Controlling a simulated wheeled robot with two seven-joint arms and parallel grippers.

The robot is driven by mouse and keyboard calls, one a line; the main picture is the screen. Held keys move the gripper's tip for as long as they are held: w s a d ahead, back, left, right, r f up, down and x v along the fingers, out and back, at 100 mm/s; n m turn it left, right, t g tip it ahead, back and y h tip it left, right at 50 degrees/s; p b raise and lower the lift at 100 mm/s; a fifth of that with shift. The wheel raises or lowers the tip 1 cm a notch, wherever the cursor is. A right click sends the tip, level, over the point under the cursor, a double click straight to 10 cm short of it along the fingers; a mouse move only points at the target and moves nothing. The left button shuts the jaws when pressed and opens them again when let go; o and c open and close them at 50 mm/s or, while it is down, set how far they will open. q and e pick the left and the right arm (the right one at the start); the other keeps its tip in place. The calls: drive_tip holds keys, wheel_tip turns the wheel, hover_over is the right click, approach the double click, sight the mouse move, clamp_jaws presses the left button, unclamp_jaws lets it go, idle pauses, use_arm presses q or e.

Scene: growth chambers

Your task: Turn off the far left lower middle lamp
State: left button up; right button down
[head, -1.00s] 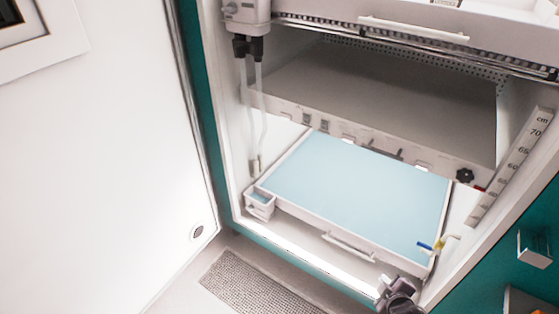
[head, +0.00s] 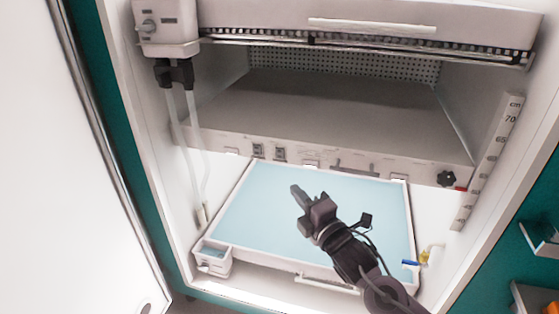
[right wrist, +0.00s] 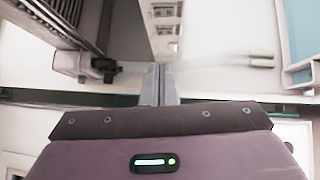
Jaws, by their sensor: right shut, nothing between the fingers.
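A pale front panel (head: 220,142) runs under the lower grey shelf of the chamber in the head view. It carries two small dark rocker-like switches near its left, a left one (head: 258,150) and a right one (head: 280,153); their positions are too small to read. I cannot tell which lamp each belongs to. My right gripper (head: 296,190) is shut and empty, in front of and below the panel, over the blue tray in the picture. In the right wrist view its closed fingertips (right wrist: 160,70) point toward a pale strip with several switch-like marks (right wrist: 165,28). My left gripper is not in view.
A blue-surfaced tray (head: 240,205) lies at the chamber bottom. A pump box (head: 168,25) with two hanging tubes is at left. A black knob (head: 446,179), a cm scale (head: 490,160) and a yellow-blue valve (head: 424,258) are at right. A white door (head: 70,190) stands open left.

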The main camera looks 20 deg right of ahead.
drive_tip(key=shift+w, duration=0.1)
approach(272, 148)
drive_tip(key=a, duration=0.3)
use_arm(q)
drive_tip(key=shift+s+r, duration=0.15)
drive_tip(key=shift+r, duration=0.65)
use_arm(e)
drive_tip(key=shift+w+d, duration=0.35)
drive_tip(key=shift+w, duration=0.4)
drive_tip(key=shift+w+d, duration=0.35)
drive_tip(key=shift+w, duration=0.35)
drive_tip(key=shift+w+d, duration=0.35)
drive_tip(key=shift+w, duration=0.4)
drive_tip(key=shift+r, duration=0.1)
